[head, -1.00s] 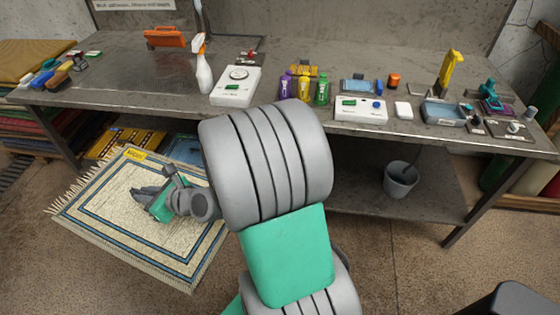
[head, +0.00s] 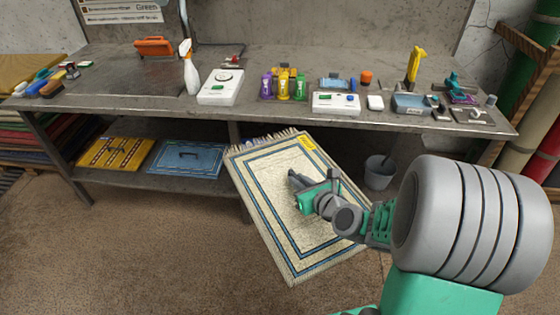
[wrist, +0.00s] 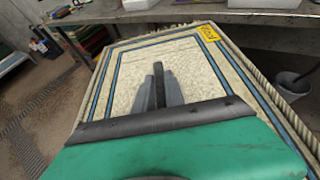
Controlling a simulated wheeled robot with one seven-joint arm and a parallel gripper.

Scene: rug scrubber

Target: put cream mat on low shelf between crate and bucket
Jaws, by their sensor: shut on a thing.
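The cream mat (head: 275,195) has dark and blue border lines, a fringe and a yellow tag. It hangs tilted in front of the low shelf (head: 220,192), its far fringed end near the shelf opening. The grey bucket (head: 380,172) stands on the low shelf just right of the mat.
A yellow patterned mat or case (head: 115,154) lies at the shelf's left end. The worktop (head: 125,85) above carries a spray bottle (head: 190,75), white devices and several small bottles. Table legs stand at both ends. The floor in front is clear.

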